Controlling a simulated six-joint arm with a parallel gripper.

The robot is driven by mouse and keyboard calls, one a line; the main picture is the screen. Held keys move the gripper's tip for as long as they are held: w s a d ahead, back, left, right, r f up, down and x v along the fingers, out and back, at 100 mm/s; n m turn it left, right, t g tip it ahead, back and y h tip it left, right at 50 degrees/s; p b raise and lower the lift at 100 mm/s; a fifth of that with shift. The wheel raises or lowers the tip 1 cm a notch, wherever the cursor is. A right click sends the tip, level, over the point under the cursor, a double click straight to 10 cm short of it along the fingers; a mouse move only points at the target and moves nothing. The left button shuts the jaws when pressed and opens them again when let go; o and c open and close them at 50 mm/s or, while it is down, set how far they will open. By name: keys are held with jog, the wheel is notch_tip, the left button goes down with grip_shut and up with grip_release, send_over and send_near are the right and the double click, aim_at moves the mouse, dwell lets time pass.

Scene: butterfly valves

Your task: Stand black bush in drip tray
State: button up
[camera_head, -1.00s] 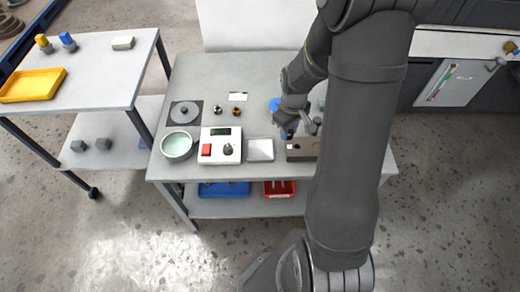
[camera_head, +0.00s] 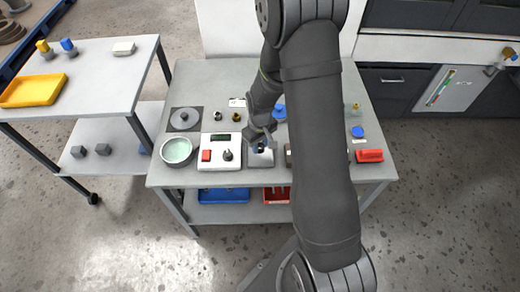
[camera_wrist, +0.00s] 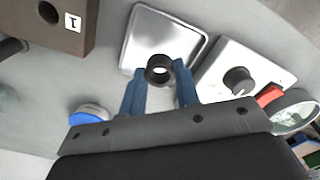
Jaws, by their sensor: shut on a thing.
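The black bush (camera_wrist: 152,76) is a short dark ring with an open bore. In the wrist view it sits between the blue fingertips of my gripper (camera_wrist: 162,73), which is shut on it. The drip tray (camera_wrist: 168,32) is a shiny square metal tray with a raised rim, and the bush overlaps its near part. In the head view my gripper (camera_head: 260,147) is over the back part of the drip tray (camera_head: 262,163). I cannot tell whether the bush touches the tray floor.
A white control box (camera_head: 219,151) with a red button and black knob stands just left of the tray. A brown block with a hole and a label "1" (camera_wrist: 45,24) is on the other side. A bowl (camera_head: 178,149) stands further left. A red item (camera_head: 370,156) lies at right.

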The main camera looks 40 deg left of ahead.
aim_at(260, 156)
jog(key=shift+f, duration=1.75)
jog(key=shift+f, duration=0.1)
jog(key=o, duration=1)
notch_tip(260, 156, up, 12)
notch_tip(260, 156, down, 12)
jog(key=shift+f, duration=0.1)
jog(key=shift+r, duration=0.2)
